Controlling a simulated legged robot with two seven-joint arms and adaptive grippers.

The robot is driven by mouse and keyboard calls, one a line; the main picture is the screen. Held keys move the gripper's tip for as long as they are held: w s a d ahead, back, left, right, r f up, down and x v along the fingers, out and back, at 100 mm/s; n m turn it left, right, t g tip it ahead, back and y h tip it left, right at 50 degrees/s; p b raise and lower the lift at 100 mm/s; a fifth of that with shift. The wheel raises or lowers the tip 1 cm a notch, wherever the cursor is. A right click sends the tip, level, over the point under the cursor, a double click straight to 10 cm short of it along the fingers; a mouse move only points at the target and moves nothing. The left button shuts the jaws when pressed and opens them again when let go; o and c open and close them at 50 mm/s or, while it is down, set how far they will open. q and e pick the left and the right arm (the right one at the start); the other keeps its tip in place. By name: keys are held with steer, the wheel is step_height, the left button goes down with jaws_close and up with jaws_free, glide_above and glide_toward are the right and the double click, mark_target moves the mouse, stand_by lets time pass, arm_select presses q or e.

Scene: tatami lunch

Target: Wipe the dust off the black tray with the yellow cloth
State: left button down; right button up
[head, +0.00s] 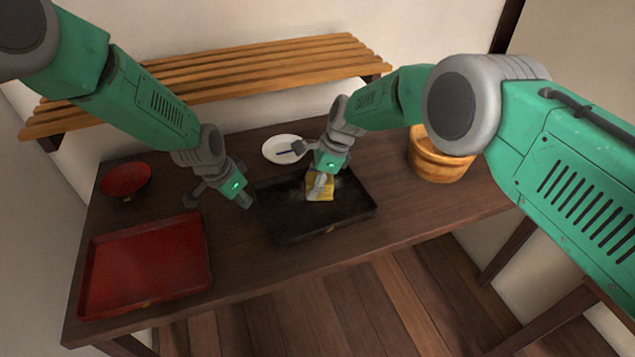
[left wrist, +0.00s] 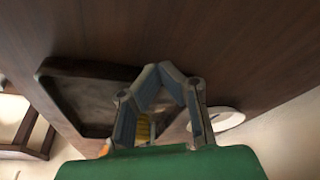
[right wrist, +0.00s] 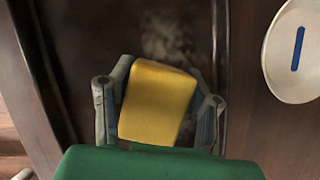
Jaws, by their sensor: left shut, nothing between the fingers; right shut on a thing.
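The black tray (head: 290,227) lies on the dark table near its front edge. Pale dust (right wrist: 168,40) shows on its floor in the right wrist view, just beyond the cloth. My right gripper (head: 318,188) is shut on the yellow cloth (head: 322,186) over the tray's inside; the cloth also fills the space between the fingers in the right wrist view (right wrist: 157,100). I cannot tell how firmly the cloth touches the tray. My left gripper (head: 246,203) is shut and empty, near the tray's left edge. In the left wrist view the tray (left wrist: 85,72) lies beyond its fingers.
A red tray (head: 147,265) lies at front left, with a red bowl (head: 125,180) behind it. A white plate (head: 283,150) with a blue mark stands behind the black tray. A wooden tub (head: 438,160) stands at the right. A slatted bench (head: 220,75) runs along the wall.

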mark_target(267, 204)
steer(key=shift+s+a, duration=0.2)
steer(key=shift+a, duration=0.65)
steer(key=shift+s+a, duration=0.15)
steer(key=shift+a, duration=0.65)
steer(key=shift+s+a+f, duration=0.1)
steer(key=shift+s+a, duration=0.2)
steer(key=shift+a, duration=0.8)
steer(key=shift+s+a, duration=0.25)
steer(key=shift+a, duration=0.9)
steer(key=shift+s+a+f, duration=0.1)
steer(key=shift+s+a, duration=0.2)
steer(key=shift+a, duration=0.8)
steer(key=shift+w+r, duration=0.1)
steer(key=shift+r, duration=3.05)
arm_select(q)
steer(key=shift+r, duration=0.1)
